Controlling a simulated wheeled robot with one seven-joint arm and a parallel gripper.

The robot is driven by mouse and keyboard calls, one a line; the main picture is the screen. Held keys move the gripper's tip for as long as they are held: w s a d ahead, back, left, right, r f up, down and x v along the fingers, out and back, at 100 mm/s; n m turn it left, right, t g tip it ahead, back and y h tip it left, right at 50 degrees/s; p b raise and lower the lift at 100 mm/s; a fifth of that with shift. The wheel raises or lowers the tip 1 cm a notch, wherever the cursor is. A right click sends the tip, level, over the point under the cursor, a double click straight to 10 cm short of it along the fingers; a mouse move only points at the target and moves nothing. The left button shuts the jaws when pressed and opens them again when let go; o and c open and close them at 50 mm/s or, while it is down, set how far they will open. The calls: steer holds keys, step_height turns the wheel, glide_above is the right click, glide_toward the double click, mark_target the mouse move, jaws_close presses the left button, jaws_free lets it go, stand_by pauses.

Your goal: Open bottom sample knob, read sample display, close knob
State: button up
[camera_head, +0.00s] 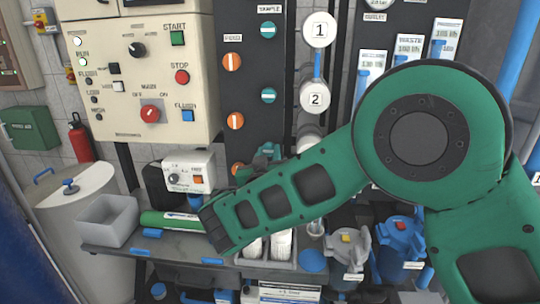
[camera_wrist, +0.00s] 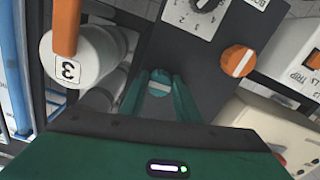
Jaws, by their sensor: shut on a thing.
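The dark sample panel (camera_head: 250,75) carries a right column of teal knobs and a left column of orange knobs. The upper teal knob (camera_head: 268,29) and middle teal knob (camera_head: 268,95) have near-horizontal white marks. My gripper (camera_head: 264,153) reaches the bottom of the teal column, partly hidden by my green arm. In the wrist view my gripper (camera_wrist: 160,98) has its teal fingers shut on the bottom teal knob (camera_wrist: 159,83). The knob's white mark lies slightly tilted across the picture. I cannot identify a sample display or read its value.
An orange knob (camera_wrist: 238,60) sits close beside the held knob. A white cylinder end marked 3 (camera_wrist: 72,62) is on its other side. A small white instrument box (camera_head: 188,172) stands on the bench near a grey bin (camera_head: 107,220). Flow meters (camera_head: 408,62) stand upper right.

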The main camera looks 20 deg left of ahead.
steer(key=n, duration=0.8)
steer(key=shift+d+n, duration=0.1)
steer(key=shift+n, duration=0.3)
steer(key=n, duration=0.4)
steer(key=shift+f, duration=0.1)
steer(key=n, duration=0.4)
steer(key=shift+d+n, duration=0.1)
steer(key=shift+n, duration=0.5)
steer(key=o, duration=1)
steer(key=shift+o, duration=0.2)
